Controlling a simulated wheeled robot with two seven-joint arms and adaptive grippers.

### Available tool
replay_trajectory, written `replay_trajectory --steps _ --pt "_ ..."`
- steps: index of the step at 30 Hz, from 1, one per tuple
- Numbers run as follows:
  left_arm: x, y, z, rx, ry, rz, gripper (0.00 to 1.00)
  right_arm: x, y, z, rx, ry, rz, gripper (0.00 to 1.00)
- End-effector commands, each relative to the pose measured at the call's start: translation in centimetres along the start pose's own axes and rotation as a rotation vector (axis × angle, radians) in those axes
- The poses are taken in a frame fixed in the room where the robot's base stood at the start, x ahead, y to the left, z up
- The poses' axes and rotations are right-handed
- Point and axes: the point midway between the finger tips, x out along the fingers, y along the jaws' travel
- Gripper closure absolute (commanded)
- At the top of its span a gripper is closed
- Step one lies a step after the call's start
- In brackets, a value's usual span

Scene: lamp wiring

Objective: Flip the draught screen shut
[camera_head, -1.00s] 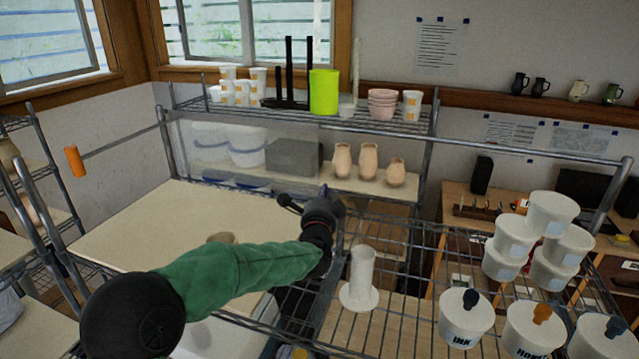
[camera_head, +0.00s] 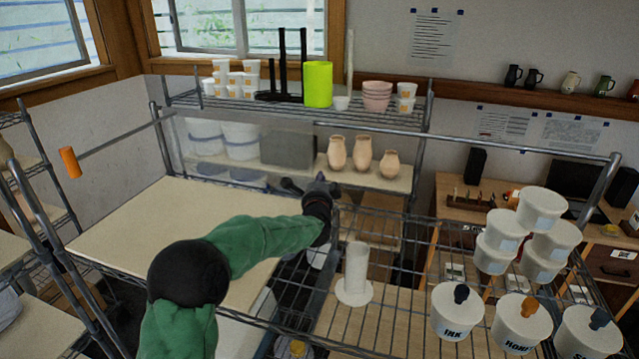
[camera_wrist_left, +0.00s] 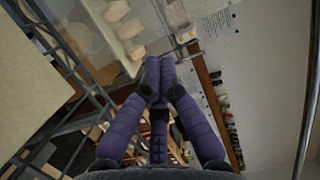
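The draught screen seems to be the clear panel (camera_head: 215,172) hanging below a metal rail, in front of the back shelf; its edges are faint and I cannot tell its exact angle. A rod with an orange grip (camera_head: 69,162) sticks out at the far left, in line with the rail. My left gripper (camera_head: 303,187) is near the panel's lower right, in front of the back shelf; I cannot tell whether it touches the panel. In the left wrist view its purple fingers (camera_wrist_left: 154,80) meet at the tips, with nothing seen between them. My right gripper is out of view.
The wire rack (camera_head: 400,300) holds a white cylinder on a round base (camera_head: 355,275), lidded tubs (camera_head: 458,312) and stacked white pots (camera_head: 540,208). Clay vases (camera_head: 363,153) stand on the back shelf. A bare pale board (camera_head: 150,225) lies at left.

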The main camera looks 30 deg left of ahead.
Motion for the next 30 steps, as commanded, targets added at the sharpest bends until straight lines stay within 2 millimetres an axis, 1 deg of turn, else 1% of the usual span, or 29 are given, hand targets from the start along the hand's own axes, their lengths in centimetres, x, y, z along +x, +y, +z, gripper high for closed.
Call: replay_trajectory --steps 4,14,17,21,23,25,30 --pt "0.5 0.0 0.0 0.000 0.000 0.000 1.00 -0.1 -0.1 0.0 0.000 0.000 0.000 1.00" --pt "0.5 0.0 0.1 -0.001 0.000 0.000 1.00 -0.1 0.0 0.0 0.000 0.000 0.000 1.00" --pt "0.7 0.0 0.9 -0.001 -0.002 -0.002 1.00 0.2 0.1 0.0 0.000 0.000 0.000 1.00" --pt "1.3 0.1 3.3 -0.001 -0.004 -0.004 1.00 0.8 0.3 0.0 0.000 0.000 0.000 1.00" --pt "1.5 0.2 4.1 0.000 -0.003 -0.001 1.00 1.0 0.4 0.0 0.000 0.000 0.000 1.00" --pt "1.5 0.1 4.4 -0.001 -0.002 0.000 1.00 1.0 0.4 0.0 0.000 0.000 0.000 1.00" --pt "1.5 0.0 4.3 -0.001 -0.001 0.000 1.00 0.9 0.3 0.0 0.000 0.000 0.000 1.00"
